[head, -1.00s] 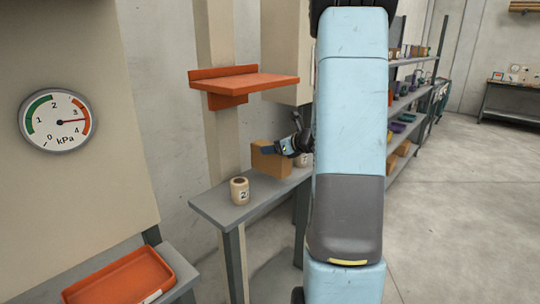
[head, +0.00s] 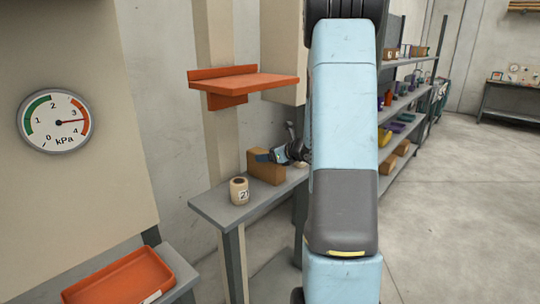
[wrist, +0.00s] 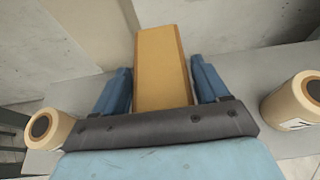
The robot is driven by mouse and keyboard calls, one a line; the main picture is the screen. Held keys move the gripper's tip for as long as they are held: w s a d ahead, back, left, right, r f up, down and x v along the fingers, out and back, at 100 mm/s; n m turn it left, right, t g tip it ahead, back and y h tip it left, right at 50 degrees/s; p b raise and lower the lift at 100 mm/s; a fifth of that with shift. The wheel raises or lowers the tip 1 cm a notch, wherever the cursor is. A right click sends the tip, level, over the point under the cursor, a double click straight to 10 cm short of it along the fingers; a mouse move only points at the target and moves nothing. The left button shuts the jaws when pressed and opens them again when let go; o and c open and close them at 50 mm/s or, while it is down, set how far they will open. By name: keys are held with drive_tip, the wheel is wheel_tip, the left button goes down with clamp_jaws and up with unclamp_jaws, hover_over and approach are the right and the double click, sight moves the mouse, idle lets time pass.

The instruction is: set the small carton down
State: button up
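The small carton (head: 266,170) is a brown box standing on the grey bench (head: 222,208), beside a cream spool. In the wrist view the carton (wrist: 163,68) lies between the two blue fingers of my gripper (wrist: 160,78), with a narrow gap showing at each side. My gripper (head: 268,157) reaches in from the right at the carton's upper part, and its fingers look open around it. The carton's underside is hidden in the wrist view, but in the head view its base appears to rest on the bench.
A labelled spool (head: 239,190) stands left of the carton. Another spool (wrist: 295,100) stands at the right in the wrist view. An orange shelf (head: 245,84) juts out above the bench. An orange tray (head: 132,279) is at the lower left.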

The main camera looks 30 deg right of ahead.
drive_tip(key=o, duration=0.3)
drive_tip(key=v, duration=1.2)
drive_tip(key=s+a+r+n+g+y, duration=0.1)
drive_tip(key=s+a+r+n+g, duration=0.1)
drive_tip(key=s+a+n, duration=0.35)
drive_tip(key=s+a+r+n+g, duration=0.25)
drive_tip(key=a+n, duration=0.35)
drive_tip(key=a, duration=0.3)
drive_tip(key=s+a+r+n+g+y, duration=0.1)
drive_tip(key=s+a+r+n+g, duration=0.15)
drive_tip(key=a+n, duration=0.35)
drive_tip(key=shift+s+a+r+n+h, duration=0.6)
drive_tip(key=shift+s+n+h, duration=0.5)
drive_tip(key=shift+s+n, duration=1.3)
drive_tip(key=shift+s+a+r+n+h, duration=0.6)
drive_tip(key=shift+s+n+h, duration=0.5)
drive_tip(key=shift+s+n, duration=1.3)
drive_tip(key=shift+s+a+r+n+h, duration=0.6)
drive_tip(key=shift+s+n+h, duration=0.5)
drive_tip(key=shift+s+n, duration=1.3)
drive_tip(key=shift+w, duration=0.1)
